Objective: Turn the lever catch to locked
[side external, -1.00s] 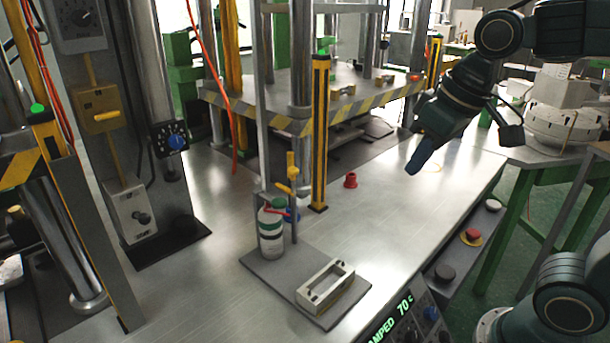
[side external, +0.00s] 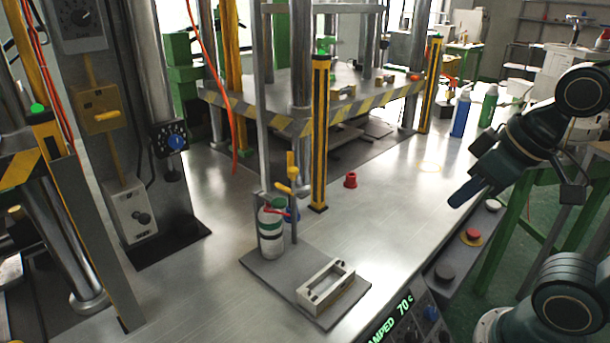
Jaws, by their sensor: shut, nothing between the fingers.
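My gripper (side external: 467,192) has blue fingers, which are shut with nothing between them. It hangs in free air over the right part of the bench, well apart from any lever. A yellow handle (side external: 282,188) sits on a thin post beside a white and green canister (side external: 271,232) on the grey plate. A yellow box with a short lever (side external: 97,115) is mounted on the grey column at left. I cannot tell for certain which of these is the lever catch, nor read a locked mark on either.
A small metal frame (side external: 325,287) sits on the grey plate (side external: 258,267). A red knob part (side external: 351,180) stands on the bench. Yellow-black posts (side external: 319,130) and the press table (side external: 345,105) stand behind. A blue bottle (side external: 460,118) and a green bottle (side external: 488,108) stand at the back right.

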